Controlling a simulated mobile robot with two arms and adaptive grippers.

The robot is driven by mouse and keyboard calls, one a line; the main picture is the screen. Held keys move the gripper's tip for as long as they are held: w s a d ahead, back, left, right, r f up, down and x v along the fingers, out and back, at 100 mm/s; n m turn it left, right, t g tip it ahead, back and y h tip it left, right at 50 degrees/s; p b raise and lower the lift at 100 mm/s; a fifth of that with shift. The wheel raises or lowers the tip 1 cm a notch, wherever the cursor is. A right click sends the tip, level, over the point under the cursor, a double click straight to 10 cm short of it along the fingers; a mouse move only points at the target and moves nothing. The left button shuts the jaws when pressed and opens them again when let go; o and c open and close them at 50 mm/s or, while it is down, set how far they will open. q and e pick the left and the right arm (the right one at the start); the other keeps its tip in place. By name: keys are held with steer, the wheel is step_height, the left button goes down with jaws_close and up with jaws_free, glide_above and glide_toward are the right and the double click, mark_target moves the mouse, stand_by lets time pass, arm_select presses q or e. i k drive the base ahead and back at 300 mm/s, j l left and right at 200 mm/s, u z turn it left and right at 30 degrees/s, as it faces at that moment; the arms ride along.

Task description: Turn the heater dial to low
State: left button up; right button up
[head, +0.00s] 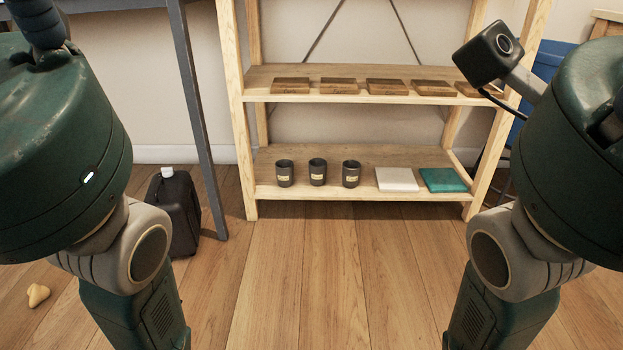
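No heater and no dial can be made out in the head view. My two arms come in from the left and right edges and run down out of the bottom of the picture. Neither gripper shows, so what they hold or touch is hidden.
A wooden shelf (300,187) stands ahead with several wooden blocks (339,86), dark cups (318,172), a white slab (397,179) and a teal slab (443,180). A black jug (172,215) stands left by a grey table leg (200,120). The middle floor (330,280) is clear.

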mark_target(166, 171)
steer(key=u, duration=0.95)
